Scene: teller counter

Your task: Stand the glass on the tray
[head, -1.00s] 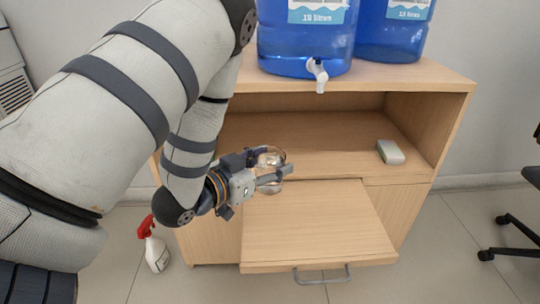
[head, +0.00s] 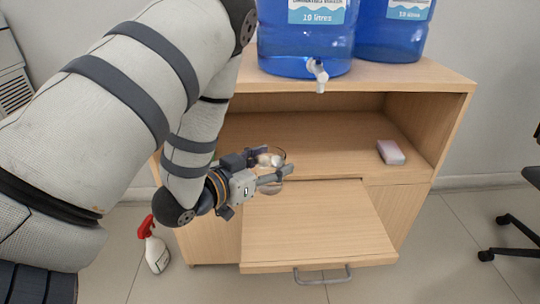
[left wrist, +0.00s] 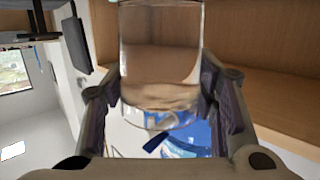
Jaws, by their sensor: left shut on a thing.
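A clear drinking glass (head: 275,160) is held between the fingers of my left gripper (head: 277,168). The gripper is shut on its sides, and one finger crosses in front of it. In the left wrist view the clear glass (left wrist: 160,60) fills the space between the two dark finger pads. The tray appears to be the pulled-out wooden board (head: 320,225) at the cabinet front. In the head view the glass overlaps the board's back left; the gap between them is hard to judge. My right gripper is not in view.
The wooden cabinet (head: 455,80) has an open shelf with a small pale block (head: 391,152) on its right. Blue water containers (head: 305,40) stand on top, one with a white tap. A spray bottle (head: 156,252) stands on the floor at left. The board's surface looks bare.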

